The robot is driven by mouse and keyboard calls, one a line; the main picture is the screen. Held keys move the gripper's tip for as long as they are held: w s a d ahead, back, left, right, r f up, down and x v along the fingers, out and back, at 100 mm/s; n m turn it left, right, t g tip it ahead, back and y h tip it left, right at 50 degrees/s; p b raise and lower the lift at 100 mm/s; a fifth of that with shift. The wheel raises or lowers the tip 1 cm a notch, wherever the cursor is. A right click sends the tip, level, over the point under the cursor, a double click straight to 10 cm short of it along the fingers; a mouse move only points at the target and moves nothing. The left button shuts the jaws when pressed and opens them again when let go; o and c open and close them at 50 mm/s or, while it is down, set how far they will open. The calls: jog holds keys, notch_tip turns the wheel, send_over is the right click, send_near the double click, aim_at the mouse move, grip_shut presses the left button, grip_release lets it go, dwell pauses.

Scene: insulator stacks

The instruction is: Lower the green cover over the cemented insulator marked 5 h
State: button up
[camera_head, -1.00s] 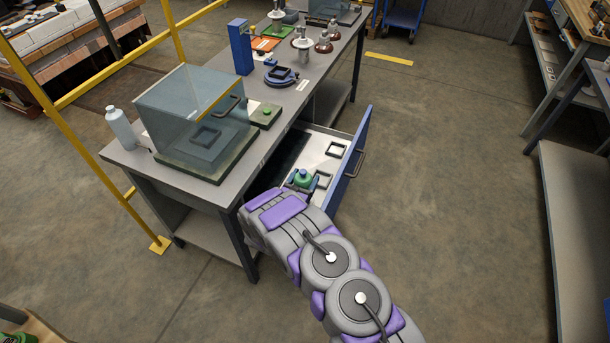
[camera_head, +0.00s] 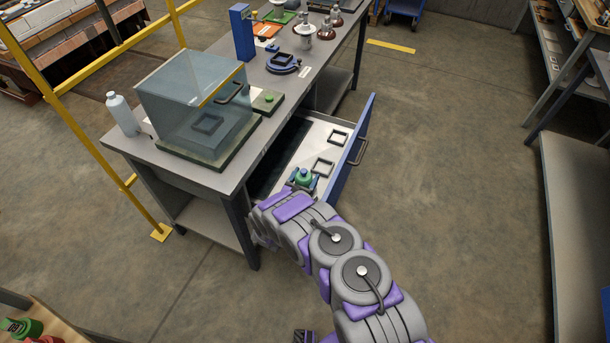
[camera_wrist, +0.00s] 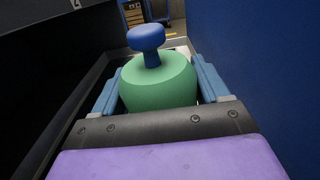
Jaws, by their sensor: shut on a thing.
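The green cover (camera_head: 304,177) has a rounded green body and a blue knob on top. In the wrist view the cover (camera_wrist: 160,88) stands upright between the two blue fingers of my gripper (camera_wrist: 157,92), which is shut on it. In the head view my gripper (camera_head: 303,182) is at the near end of the open drawer (camera_head: 350,160); whether the cover touches the drawer floor cannot be told. Insulators with brown bases stand far along the bench, one at the front (camera_head: 304,30) and one beside it (camera_head: 326,32). Their marks are too small to read.
Two square frames lie in the drawer, one nearer (camera_head: 323,166) and one farther (camera_head: 338,137). A glass box (camera_head: 195,100), white bottle (camera_head: 122,115), blue post (camera_head: 242,35) and blue clamp-like fixture (camera_head: 283,64) stand on the bench (camera_head: 175,168). Open floor lies right of the drawer.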

jog(key=shift+d+f, duration=0.1)
jog(key=shift+d, duration=0.1)
jog(key=o, duration=1.1)
jog(key=shift+a, duration=0.1)
jog(key=shift+c, duration=0.2)
jog(key=p+v, duration=0.4)
jog(key=v, duration=1.3)
jog(key=shift+s, duration=0.2)
jog(key=shift+a+f, duration=0.1)
